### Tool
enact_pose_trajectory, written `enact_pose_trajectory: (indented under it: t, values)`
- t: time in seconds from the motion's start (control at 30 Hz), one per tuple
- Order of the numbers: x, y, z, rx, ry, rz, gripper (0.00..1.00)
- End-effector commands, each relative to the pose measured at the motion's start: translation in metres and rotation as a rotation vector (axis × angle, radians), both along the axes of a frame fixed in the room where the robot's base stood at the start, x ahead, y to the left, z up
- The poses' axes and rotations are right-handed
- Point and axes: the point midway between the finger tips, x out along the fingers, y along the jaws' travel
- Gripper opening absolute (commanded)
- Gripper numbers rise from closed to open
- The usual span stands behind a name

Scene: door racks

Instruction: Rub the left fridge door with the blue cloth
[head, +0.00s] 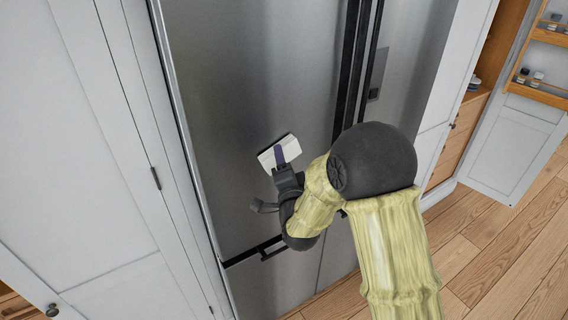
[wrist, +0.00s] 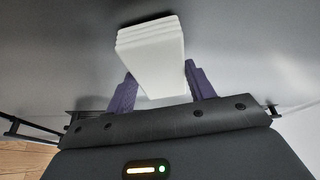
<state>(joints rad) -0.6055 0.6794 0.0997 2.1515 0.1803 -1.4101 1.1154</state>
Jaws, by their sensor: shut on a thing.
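The left fridge door (head: 245,75) is a tall grey metal panel in the middle of the head view; its grey surface (wrist: 60,50) fills the wrist view's background. My gripper (head: 280,157) is in front of its lower part. The gripper's purple fingers (wrist: 160,72) are shut on a white, layered, folded cloth (wrist: 152,45). It looks white, not blue, in both views. The cloth's far edge is at or very close to the door; I cannot tell whether it touches. My arm hides part of the door's lower right.
Dark vertical handles (head: 356,60) run between the left door and the right fridge door (head: 405,65). A lower drawer handle (head: 268,250) is below my gripper. White cabinets (head: 75,150) stand at left. An open shelf door (head: 515,140) is at right, above wooden floor (head: 500,250).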

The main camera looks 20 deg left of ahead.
Motion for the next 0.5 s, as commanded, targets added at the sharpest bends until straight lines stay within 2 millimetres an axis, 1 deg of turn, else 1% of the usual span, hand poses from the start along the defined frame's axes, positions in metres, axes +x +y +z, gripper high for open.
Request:
enact_pose_trajectory:
  t: [0.3, 0.5]
  values:
    - [0.0032, 0.0036, 0.0001, 0.001, 0.000, 0.000, 0.36]
    - [0.0086, -0.0021, -0.0007, 0.001, -0.002, -0.002, 0.36]
